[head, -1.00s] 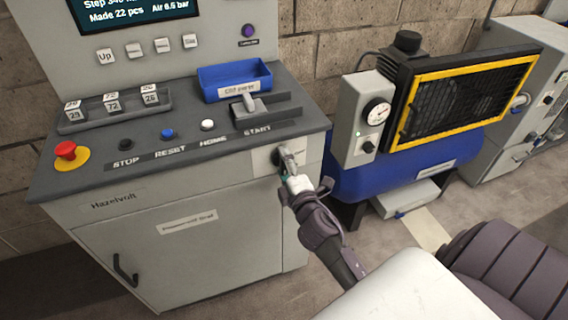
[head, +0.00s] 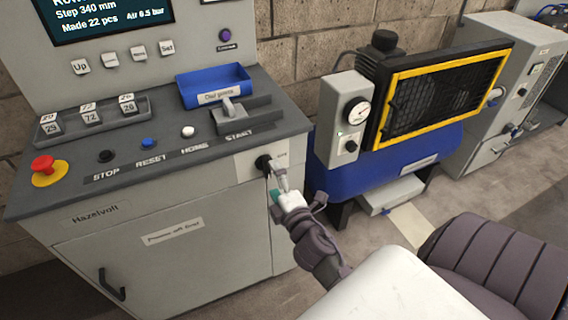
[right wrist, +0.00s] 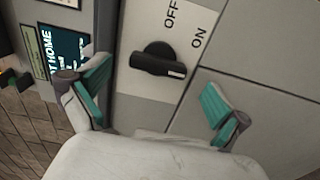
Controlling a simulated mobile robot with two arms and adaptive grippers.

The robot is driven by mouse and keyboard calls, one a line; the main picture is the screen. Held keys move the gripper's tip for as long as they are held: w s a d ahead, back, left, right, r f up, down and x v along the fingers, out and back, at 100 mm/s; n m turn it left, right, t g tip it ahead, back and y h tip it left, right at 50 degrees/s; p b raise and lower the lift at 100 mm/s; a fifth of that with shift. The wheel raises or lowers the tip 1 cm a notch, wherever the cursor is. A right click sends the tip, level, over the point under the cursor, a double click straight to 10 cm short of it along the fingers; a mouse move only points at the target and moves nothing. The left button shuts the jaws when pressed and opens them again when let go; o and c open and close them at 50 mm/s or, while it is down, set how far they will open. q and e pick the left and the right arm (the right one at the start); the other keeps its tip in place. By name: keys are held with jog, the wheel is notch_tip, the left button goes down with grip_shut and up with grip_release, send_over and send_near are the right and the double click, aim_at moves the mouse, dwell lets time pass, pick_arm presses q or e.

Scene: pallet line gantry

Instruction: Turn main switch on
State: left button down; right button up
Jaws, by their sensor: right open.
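The main switch is a black rotary knob (head: 263,162) on a pale plate at the upper right of the cabinet front. In the right wrist view the knob (right wrist: 158,60) sits beside the words OFF and ON. Its bar lies across the picture, and the end with a white line points right, just below ON. My right gripper (head: 278,181) is just below and in front of the knob in the head view. In the right wrist view the right gripper (right wrist: 154,100) is open and empty, with fingers either side and the knob clear of them. My left gripper is not in view.
A blue compressor (head: 400,165) with a yellow-framed grille stands close on the right. Floor shows between them and my arm.

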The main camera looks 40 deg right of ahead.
jog(key=v, duration=0.7)
jog(key=shift+s, duration=0.35)
jog(key=shift+a, duration=0.15)
